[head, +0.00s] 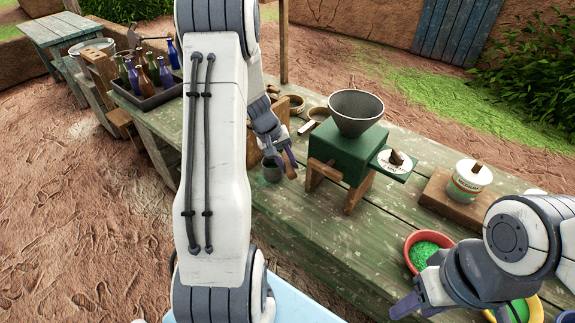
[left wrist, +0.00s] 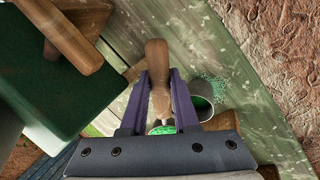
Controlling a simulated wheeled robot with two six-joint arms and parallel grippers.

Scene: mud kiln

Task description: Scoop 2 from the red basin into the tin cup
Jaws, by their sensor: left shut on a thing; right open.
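My left gripper (head: 284,165) is shut on the wooden handle of a scoop (left wrist: 157,75). Some green grains (left wrist: 162,130) show between the fingers in the left wrist view; the scoop's bowl is mostly hidden. The tin cup (head: 272,174) stands on the table, right beside the left gripper. In the left wrist view the tin cup (left wrist: 203,107) has green grains inside, and some are scattered on the table by its rim. The red basin (head: 412,262) holds bright green grains and stands at the right. My right gripper (head: 448,308) is open near the basin's front.
A green mill with a grey funnel (head: 356,112) stands right of the tin cup. A labelled tin (head: 467,182) sits on a wooden board. A yellow bowl (head: 537,308) is at lower right. A bottle tray (head: 150,98) stands at the far left of the table.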

